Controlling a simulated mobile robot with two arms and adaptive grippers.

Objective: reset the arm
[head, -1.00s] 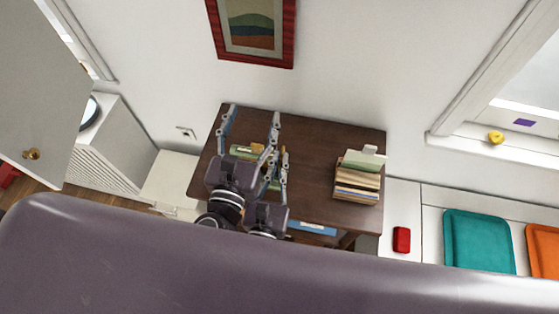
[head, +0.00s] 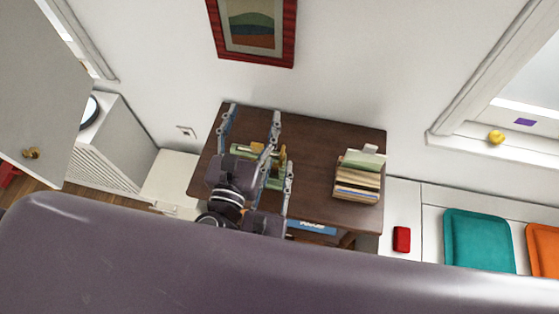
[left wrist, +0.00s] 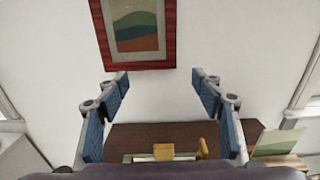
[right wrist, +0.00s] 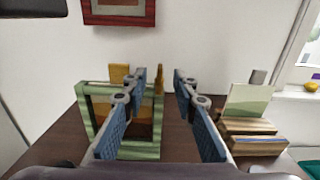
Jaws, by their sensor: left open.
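My left gripper (head: 252,117) is above the dark wooden table in the head view. Its blue-padded fingers are spread with nothing between them, as the left wrist view (left wrist: 160,76) shows. My right gripper is lower and partly hidden behind the left one in the head view. In the right wrist view (right wrist: 158,73) its fingers are apart, with no object held. A green-edged picture frame (right wrist: 86,100) stands on the table (right wrist: 50,140), partly behind the right gripper's left finger. A yellow-brown object (left wrist: 163,152) shows beside it.
A stack of books (head: 357,184) with a pale green card (right wrist: 248,102) stands on the table's right side. A red-framed picture (head: 252,58) hangs on the wall behind. A red object (head: 401,239) and a teal cushion (head: 478,240) lie on the white bench at right.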

